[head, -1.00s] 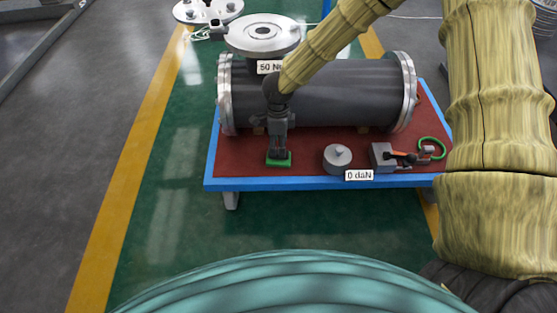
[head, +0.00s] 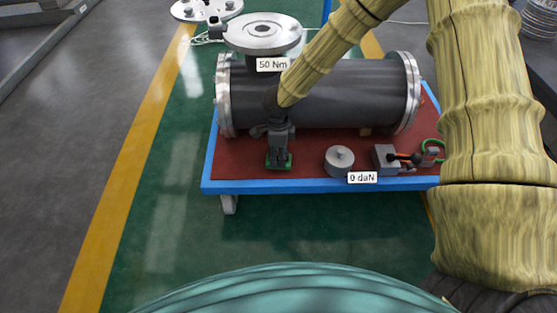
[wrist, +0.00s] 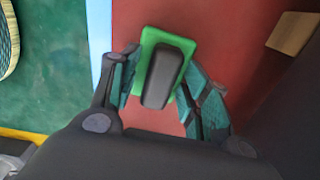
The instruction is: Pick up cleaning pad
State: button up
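The cleaning pad is a green block with a dark grey handle on top. It lies on the red tabletop near the front edge in the head view, where a green edge of the pad (head: 289,165) shows under my gripper (head: 279,155). In the wrist view the pad (wrist: 147,48) lies between the fingertips of my gripper (wrist: 163,62). The teal fingers stand apart on either side of the handle, with gaps between them and it. My gripper is open and points down over the pad. It hides most of the pad in the head view.
The large dark flanged shell (head: 350,95) lies just behind the pad. A grey round weight (head: 339,161) and a clamp-like device (head: 388,158) stand to the right on the blue-edged table (head: 260,186). Bare red tabletop lies left of the pad.

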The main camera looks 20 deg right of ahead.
aim_at(278, 154)
grip_shut()
notch_tip(278, 154, up, 10)
jog(key=p, duration=0.5)
jog(key=shift+c, duration=1.7)
grip_release()
jog(key=c, duration=0.3)
